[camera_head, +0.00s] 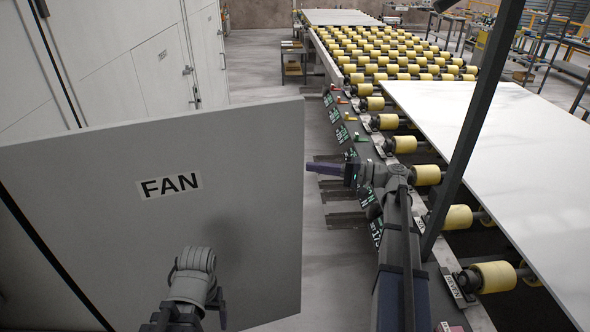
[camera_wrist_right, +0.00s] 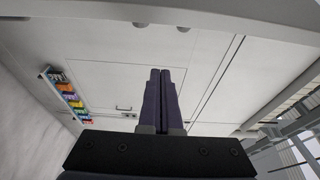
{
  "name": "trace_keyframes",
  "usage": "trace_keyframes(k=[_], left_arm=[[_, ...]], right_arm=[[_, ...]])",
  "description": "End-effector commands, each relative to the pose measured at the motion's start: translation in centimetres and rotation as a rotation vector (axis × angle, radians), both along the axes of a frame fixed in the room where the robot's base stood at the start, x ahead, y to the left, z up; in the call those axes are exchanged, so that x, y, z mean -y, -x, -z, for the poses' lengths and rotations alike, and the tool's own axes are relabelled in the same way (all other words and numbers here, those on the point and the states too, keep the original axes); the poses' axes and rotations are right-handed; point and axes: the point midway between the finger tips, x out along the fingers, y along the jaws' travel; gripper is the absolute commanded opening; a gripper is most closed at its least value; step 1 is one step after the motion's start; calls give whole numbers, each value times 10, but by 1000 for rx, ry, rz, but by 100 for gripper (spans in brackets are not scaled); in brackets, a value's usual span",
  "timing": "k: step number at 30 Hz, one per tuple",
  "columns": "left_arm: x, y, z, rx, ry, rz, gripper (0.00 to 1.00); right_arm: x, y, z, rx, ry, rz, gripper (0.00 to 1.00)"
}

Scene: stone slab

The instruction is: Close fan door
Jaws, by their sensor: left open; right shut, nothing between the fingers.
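The fan door (camera_head: 100,225), a flat grey panel with a black-on-white FAN label, stands swung open across the left of the head view. A dark gap runs along its lower left side. My left gripper (camera_head: 195,262) is low in front of the door's face; its fingertips are hidden and I cannot tell whether it touches the panel. My right gripper (camera_head: 312,167) is shut and empty, its dark purple fingers pointing left at the door's free right edge, very close to it. The shut fingers also show in the right wrist view (camera_wrist_right: 160,80).
White cabinets (camera_head: 125,60) with handles stand behind the door on the left. A roller conveyor (camera_head: 400,147) with yellow rollers and a pale slab (camera_head: 510,150) fills the right. A dark slanted post (camera_head: 475,120) rises beside my right arm.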

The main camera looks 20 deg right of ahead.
Motion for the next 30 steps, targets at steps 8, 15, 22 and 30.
trace_keyframes(k=[8,15,22,30], left_arm=[[0,0,0,0,0,0,85],[0,0,0,0,0,0,85],[0,0,0,0,0,0,85],[0,0,0,0,0,0,85]], right_arm=[[-45,-27,0,-1,1,-4,0],[-84,-49,0,-1,1,-4,0],[-87,-16,0,-1,1,1,0],[-88,-9,0,-1,1,0,0]])
